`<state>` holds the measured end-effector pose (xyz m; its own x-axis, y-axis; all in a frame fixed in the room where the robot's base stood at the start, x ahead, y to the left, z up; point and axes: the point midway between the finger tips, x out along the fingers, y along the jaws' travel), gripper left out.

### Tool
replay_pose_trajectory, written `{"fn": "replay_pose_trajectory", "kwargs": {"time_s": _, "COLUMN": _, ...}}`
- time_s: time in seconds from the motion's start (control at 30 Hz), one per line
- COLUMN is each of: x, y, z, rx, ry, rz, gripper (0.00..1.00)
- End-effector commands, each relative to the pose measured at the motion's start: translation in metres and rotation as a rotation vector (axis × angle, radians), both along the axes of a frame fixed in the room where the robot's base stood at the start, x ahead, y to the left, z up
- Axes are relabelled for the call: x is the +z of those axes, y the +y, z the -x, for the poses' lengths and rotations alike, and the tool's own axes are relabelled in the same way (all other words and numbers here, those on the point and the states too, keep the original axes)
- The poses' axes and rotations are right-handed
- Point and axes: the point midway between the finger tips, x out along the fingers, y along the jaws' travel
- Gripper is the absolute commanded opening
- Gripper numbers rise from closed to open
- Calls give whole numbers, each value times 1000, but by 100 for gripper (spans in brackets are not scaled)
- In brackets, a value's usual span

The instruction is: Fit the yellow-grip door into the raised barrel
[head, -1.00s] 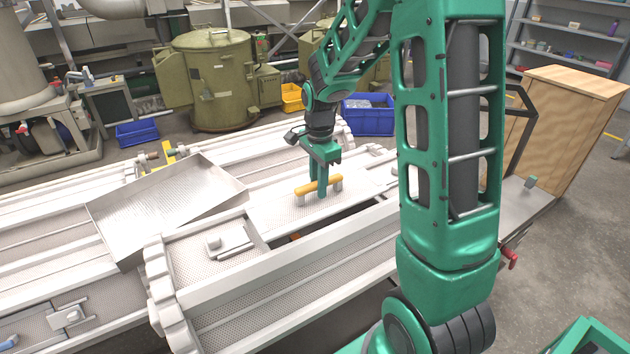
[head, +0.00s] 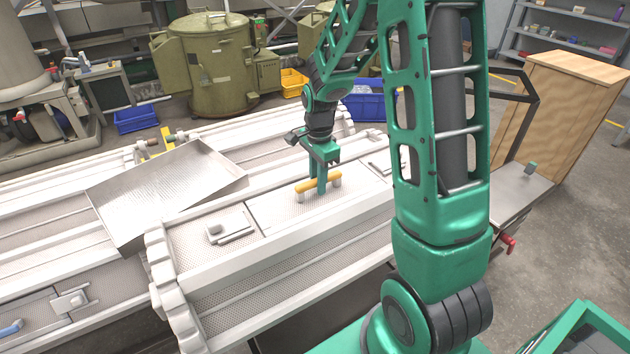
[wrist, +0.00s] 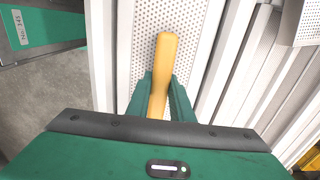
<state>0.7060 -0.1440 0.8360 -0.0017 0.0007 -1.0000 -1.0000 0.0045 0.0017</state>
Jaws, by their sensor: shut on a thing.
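My gripper (head: 321,186) is shut on the yellow grip (head: 308,187) of a perforated white door (head: 275,210). The grip also shows in the wrist view (wrist: 164,62), running up between my green fingers (wrist: 160,98). The door lies along the top face of the raised barrel (head: 270,262), to the right of a latch plate (head: 229,230). In the head view it looks flush with or very close to the opening; I cannot tell if it is fully seated. My arm hides part of the barrel's right end.
An empty metal tray (head: 165,195) lies tilted on the barrels behind, left of the raised barrel. Another barrel with a blue grip (head: 12,328) is at the lower left. A wooden cabinet (head: 570,125) stands at the right.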

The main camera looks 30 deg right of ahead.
Motion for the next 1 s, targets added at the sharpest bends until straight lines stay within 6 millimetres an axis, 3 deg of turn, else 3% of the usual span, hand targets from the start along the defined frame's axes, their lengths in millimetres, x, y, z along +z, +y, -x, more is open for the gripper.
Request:
{"fn": "replay_pose_trajectory", "kwargs": {"time_s": 0.2, "x": 0, "y": 0, "z": 0, "rx": 0, "ry": -1, "rz": 0, "gripper": 0}}
{"fn": "replay_pose_trajectory", "kwargs": {"time_s": 0.23, "x": 0, "y": 0, "z": 0, "rx": 0, "ry": -1, "rz": 0, "gripper": 27}}
{"fn": "replay_pose_trajectory", "kwargs": {"time_s": 0.3, "x": 0, "y": 0, "z": 0, "rx": 0, "ry": -1, "rz": 0, "gripper": 42}}
{"fn": "replay_pose_trajectory", "kwargs": {"time_s": 0.67, "x": 4, "y": 0, "z": -1, "rx": 0, "ry": -2, "rz": 0, "gripper": 42}}
{"fn": "replay_pose_trajectory", "kwargs": {"time_s": 1.0, "x": 58, "y": 0, "z": -2, "rx": 0, "ry": -5, "rz": 1, "gripper": 42}}
